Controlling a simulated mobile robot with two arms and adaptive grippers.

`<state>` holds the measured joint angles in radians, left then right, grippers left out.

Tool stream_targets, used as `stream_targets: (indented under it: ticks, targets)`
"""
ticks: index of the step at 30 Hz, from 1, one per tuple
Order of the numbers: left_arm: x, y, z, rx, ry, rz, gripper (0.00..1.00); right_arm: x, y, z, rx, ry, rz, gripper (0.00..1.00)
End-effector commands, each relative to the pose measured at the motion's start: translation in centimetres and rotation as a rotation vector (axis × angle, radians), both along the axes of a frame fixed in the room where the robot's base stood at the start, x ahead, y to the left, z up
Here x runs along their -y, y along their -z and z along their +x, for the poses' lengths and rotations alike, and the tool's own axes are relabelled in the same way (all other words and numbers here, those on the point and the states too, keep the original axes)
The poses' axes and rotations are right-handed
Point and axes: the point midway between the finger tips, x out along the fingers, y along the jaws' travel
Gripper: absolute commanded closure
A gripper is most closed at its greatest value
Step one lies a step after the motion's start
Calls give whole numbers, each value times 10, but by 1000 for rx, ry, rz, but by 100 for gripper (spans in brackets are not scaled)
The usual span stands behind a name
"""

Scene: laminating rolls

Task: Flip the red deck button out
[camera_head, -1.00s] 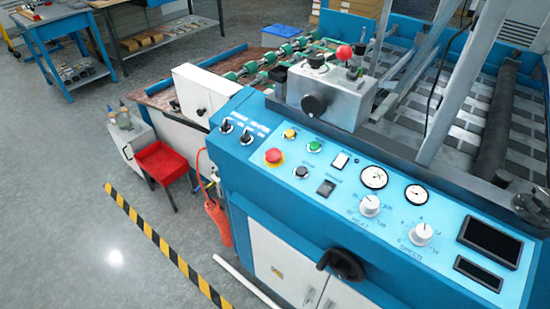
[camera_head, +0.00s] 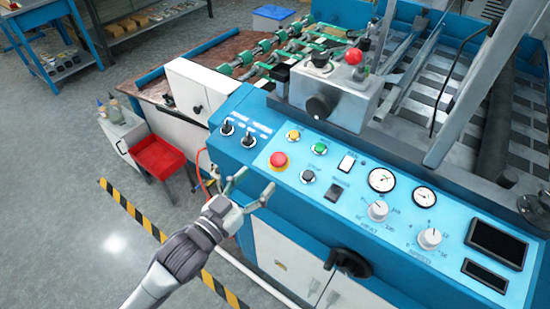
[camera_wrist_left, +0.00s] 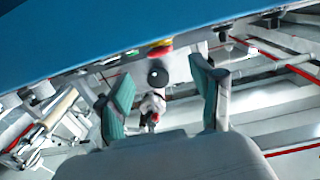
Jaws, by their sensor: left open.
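The red deck button (camera_head: 278,160), a round mushroom cap, sits on the sloping blue control panel at its left part. My left gripper (camera_head: 253,186) is open and empty, just in front of the panel's left front edge. It is below and left of the red button in the head view, and apart from it. In the left wrist view the two green-padded fingers (camera_wrist_left: 162,88) stand wide apart with nothing between them. A small red and yellow thing (camera_wrist_left: 160,47) shows above them at the blue edge; I cannot tell whether it is the button. My right gripper is not in view.
Beside the red button are a yellow button (camera_head: 293,135), a green button (camera_head: 319,149), a black button (camera_head: 307,176) and two black switches (camera_head: 227,127). A grey box (camera_head: 330,95) with a red ball knob (camera_head: 353,56) stands behind. A black handwheel (camera_head: 348,262) juts out in front.

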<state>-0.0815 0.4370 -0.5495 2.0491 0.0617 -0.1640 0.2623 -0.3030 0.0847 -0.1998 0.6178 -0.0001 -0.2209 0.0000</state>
Motion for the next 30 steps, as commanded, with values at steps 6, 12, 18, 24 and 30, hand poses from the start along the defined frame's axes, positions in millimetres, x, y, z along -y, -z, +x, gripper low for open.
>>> stream_targets:
  ticks: [6,12,18,24,30]
  targets:
    - [27,-2,38,2,-1,-1,34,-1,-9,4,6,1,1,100]
    - [42,-1,58,0,-1,0,34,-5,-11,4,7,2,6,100]
    - [46,0,64,-1,-1,1,34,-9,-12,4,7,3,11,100]
    - [46,1,64,0,-1,1,34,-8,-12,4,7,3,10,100]
    - [46,1,64,-1,-1,1,66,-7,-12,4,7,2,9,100]
